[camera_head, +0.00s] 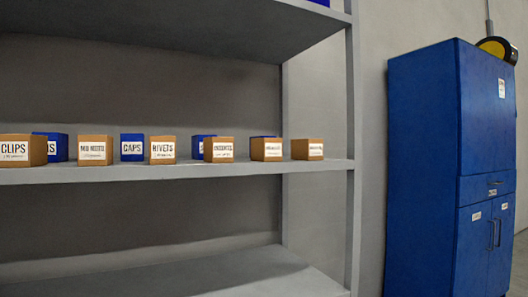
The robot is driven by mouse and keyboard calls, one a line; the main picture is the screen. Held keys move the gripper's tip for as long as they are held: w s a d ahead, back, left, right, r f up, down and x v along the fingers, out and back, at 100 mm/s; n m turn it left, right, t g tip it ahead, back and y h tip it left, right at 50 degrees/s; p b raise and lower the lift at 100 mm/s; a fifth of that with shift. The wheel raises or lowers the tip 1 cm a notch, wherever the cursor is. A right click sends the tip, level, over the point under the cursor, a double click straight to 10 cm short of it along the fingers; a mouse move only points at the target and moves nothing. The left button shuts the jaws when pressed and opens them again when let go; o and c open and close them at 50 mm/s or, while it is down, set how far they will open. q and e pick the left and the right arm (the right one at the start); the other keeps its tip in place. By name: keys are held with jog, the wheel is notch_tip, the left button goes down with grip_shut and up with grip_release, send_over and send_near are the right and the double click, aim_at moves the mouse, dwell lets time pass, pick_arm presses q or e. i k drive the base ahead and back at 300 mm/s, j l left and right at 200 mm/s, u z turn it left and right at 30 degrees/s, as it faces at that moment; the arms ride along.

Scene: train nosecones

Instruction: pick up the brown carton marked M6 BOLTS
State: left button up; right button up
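Several brown cartons stand in a row on the middle shelf of a grey rack in the head view. The leftmost carton (22,150) reads CLIPS. Another carton (95,150) has a label that looks like M8 NUTS. A third carton (162,150) reads RIVETS. Three more brown cartons to the right, a taller one (219,149), a middle one (266,149) and the end one (307,149), carry white labels too small to read. I cannot tell which carton is marked M6 BOLTS. Neither of my grippers is in view.
Blue boxes stand among and behind the cartons, one marked CAPS (132,147). The middle shelf (200,170) is clear at its right end. The lower shelf (230,275) looks empty where visible. A tall blue cabinet (422,170) stands right of the rack.

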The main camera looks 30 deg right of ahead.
aim_at(263, 150)
jog(key=i+l+u, duration=0.2)
jog(key=l+u, duration=0.2)
jog(key=l, duration=1.1)
jog(key=l+u, duration=0.4)
jog(key=l, duration=1.05)
jog(key=k, duration=0.05)
